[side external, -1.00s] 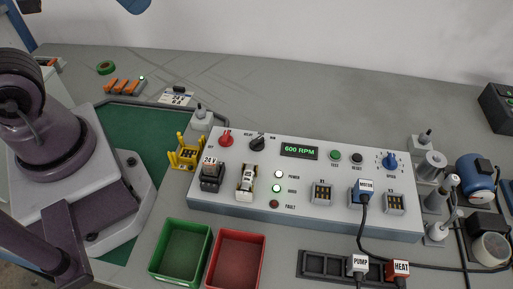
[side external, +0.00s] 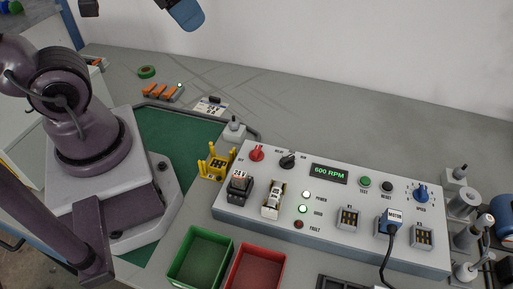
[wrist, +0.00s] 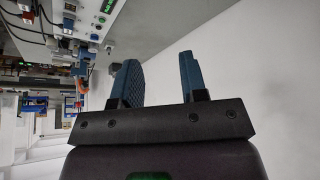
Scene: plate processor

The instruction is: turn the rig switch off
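A sloped white control panel (side external: 330,205) stands on the bench in the side view. No label reading "rig" is legible. The display (side external: 329,173) reads 600 RPM. A black switch block (side external: 240,186) and a pale rocker-like part (side external: 274,199) sit at the lower left. My gripper (wrist: 160,78) is open and empty in the wrist view, its blue fingers apart. In the side view a blue finger (side external: 185,12) shows high above the bench, away from the panel.
Green (side external: 201,257) and red (side external: 256,269) bins stand before the panel. A yellow holder (side external: 215,163) is left of it. A MOTOR plug (side external: 390,222) with a black cable sits in a panel socket. Metal posts stand at the right.

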